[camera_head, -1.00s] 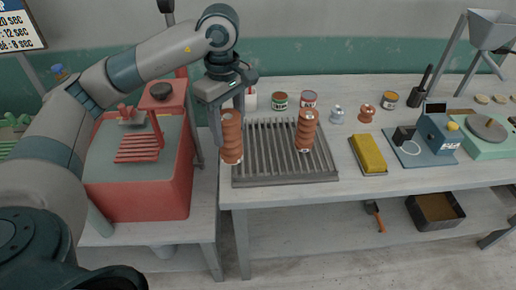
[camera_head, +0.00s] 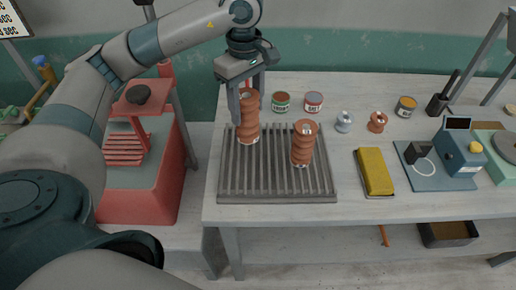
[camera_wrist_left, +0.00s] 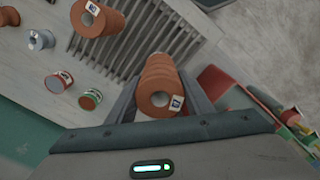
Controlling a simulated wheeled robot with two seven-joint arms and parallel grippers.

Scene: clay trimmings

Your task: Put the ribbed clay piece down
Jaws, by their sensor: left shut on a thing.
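My left gripper (camera_head: 247,102) points down and is shut on a ribbed clay piece (camera_head: 248,124), an orange-brown upright cylinder with a small label on top. The held piece is over the back left part of the grey slatted rack (camera_head: 275,193); I cannot tell whether its base touches the slats. In the left wrist view the piece (camera_wrist_left: 158,78) shows between the fingers, with a hole in its top. A second ribbed clay piece (camera_head: 303,147) stands upright on the rack, to the right of the held one and apart from it. My right gripper is not in view.
Behind the rack stand a green-labelled can (camera_head: 281,103) and a red-labelled can (camera_head: 313,103). A grey spool (camera_head: 344,122) and a copper spool (camera_head: 376,122) stand to the right. A yellow sponge (camera_head: 375,171) lies right of the rack. The rack's front slats are clear.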

